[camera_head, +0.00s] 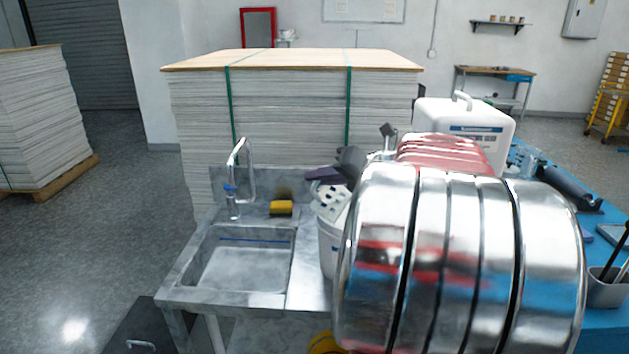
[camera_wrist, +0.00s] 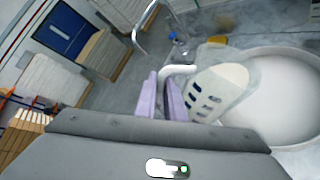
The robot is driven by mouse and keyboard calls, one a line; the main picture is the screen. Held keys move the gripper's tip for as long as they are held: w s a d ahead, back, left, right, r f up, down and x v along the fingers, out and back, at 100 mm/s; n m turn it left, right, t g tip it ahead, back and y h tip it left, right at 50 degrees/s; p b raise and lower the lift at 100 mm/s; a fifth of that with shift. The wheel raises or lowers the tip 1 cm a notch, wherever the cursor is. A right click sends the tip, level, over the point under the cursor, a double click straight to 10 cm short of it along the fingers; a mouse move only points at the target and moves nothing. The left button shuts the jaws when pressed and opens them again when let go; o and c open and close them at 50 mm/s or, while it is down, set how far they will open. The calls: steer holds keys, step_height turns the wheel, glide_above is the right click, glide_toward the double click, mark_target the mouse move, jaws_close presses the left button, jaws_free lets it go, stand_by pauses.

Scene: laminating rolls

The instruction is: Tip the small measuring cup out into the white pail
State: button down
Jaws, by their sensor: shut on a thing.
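My gripper (camera_wrist: 165,92) has pale purple fingers, shut on the white handle (camera_wrist: 180,71) of the small measuring cup. In the head view the cup (camera_head: 333,201) is over the pail (camera_head: 328,252), below my dark gripper (camera_head: 322,176). The pail's round opening (camera_wrist: 284,100) shows a pale inside in the wrist view. My shiny arm hides the pail's right side in the head view.
A metal sink (camera_head: 240,262) with a tap (camera_head: 238,175) and a yellow sponge (camera_head: 281,208) lies left of the pail. A white canister (camera_head: 465,132) stands behind my arm. A blue bench (camera_head: 600,318) is at the right. A strapped sheet stack (camera_head: 290,100) stands behind.

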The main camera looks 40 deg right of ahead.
steer(key=shift+d, duration=0.1)
stand_by(0.3)
steer(key=shift+d+f+m+y, duration=0.4)
steer(key=shift+m+y, duration=0.1)
steer(key=shift+m, duration=0.1)
steer(key=shift+s+d+f, duration=0.1)
steer(key=shift+s+d, duration=0.05)
stand_by(1.0)
steer(key=shift+d+r+m+y, duration=0.4)
steer(key=shift+d+m, duration=0.1)
steer(key=shift+d, duration=0.1)
steer(key=shift+r, duration=0.1)
stand_by(0.4)
steer(key=shift+d+r+t, duration=0.1)
steer(key=shift+r+t, duration=0.05)
steer(key=shift+t, duration=0.15)
stand_by(0.6)
steer(key=shift+d+r+m+y, duration=0.4)
steer(key=shift+d+r+m, duration=0.2)
steer(key=shift+d+m, duration=0.1)
stand_by(0.4)
